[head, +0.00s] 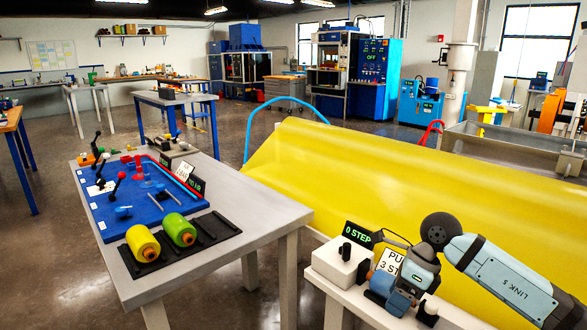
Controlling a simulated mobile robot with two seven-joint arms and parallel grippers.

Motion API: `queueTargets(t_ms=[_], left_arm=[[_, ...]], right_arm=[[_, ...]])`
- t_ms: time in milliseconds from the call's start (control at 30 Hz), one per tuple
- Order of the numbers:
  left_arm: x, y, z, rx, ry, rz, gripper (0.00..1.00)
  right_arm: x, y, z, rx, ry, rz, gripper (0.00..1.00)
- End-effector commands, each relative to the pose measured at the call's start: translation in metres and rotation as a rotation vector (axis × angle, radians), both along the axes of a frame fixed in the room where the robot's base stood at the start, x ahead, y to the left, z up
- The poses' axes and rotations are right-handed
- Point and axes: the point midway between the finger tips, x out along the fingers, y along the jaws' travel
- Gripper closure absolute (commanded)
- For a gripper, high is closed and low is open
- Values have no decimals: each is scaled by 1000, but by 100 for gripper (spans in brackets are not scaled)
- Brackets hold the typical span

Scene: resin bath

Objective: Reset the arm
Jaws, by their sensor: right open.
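My right arm comes in from the lower right, and its gripper (416,287) points down over the small white stand at the front right. The gripper is open; its fingertips are small and partly lost against the blue device (388,294) beside them. I cannot tell whether they touch it. A white ball knob (431,307) shows just right of the device. A white box (341,262) with a black knob and a display (359,234) reading "0 STEP" stand to the left. A sign (390,262) is partly hidden by my wrist. My left gripper is out of view.
A yellow sloped bath panel (400,180) fills the middle right, behind my right arm. A grey table (250,215) at left holds a blue board (140,215) with levers, and yellow (142,243) and green (179,230) rollers on a black rack. Floor shows between table and stand.

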Motion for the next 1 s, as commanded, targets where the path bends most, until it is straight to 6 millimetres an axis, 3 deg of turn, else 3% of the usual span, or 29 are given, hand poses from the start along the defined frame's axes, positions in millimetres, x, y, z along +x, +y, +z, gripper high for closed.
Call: queueTargets(t_ms=[33,100,200,300,367,500,600,767,933,967,1000], left_arm=[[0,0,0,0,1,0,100],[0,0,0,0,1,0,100],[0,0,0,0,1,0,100],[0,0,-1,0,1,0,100],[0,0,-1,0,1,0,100],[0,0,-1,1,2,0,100],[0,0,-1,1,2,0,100],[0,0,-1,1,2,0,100],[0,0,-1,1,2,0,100],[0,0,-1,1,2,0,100],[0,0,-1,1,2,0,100]], right_arm=[[-22,36,-15,150,47,8,42],[-51,82,-19,382,120,-12,42],[-87,132,-10,706,248,-93,42],[-115,163,9,1009,407,-229,42],[-125,172,21,1177,515,-336,42],[-136,169,39,1515,795,-650,42],[-137,152,35,1699,1016,-925,42],[-146,117,-2,1858,1383,-1415,42],[-171,93,-50,1850,1694,-1845,42],[-177,91,-58,-1802,-1709,1876,42],[-185,87,-68,-1700,-1688,1872,42]])
